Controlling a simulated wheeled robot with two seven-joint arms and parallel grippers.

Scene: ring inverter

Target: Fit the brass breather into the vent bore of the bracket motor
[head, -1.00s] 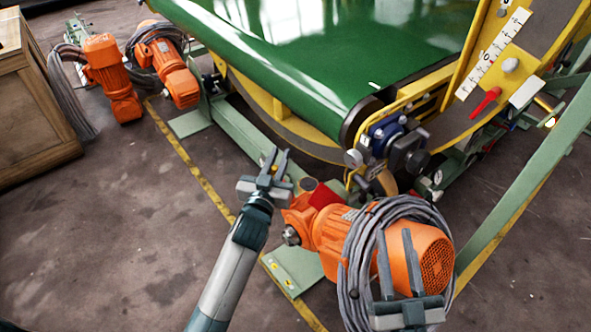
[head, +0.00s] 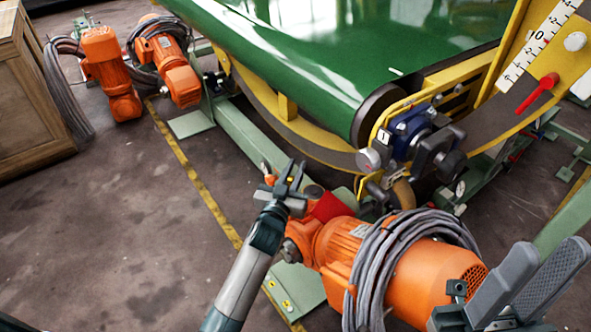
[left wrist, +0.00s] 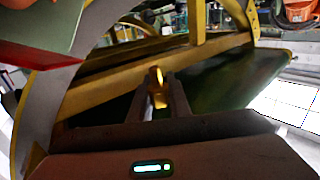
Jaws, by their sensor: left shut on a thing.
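The brass breather (left wrist: 158,87) shows as a small gold piece between the two fingers of my left gripper (left wrist: 160,92) in the left wrist view. In the head view my left gripper (head: 291,173) is beside the front end of the large orange motor (head: 435,283), which has a grey cable coiled round it. I take this to be the bracket motor. The vent bore cannot be made out. My right gripper (head: 550,262) is at the lower right, above the motor's rear end, with its fingers apart and nothing seen between them.
A green conveyor belt (head: 290,50) on a yellow and green frame stands behind the motor. A blue unit with a dark knob (head: 440,150) sits at its corner. Two more orange motors (head: 108,70) (head: 168,60) and a wooden crate (head: 30,110) are at left. The floor at left is clear.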

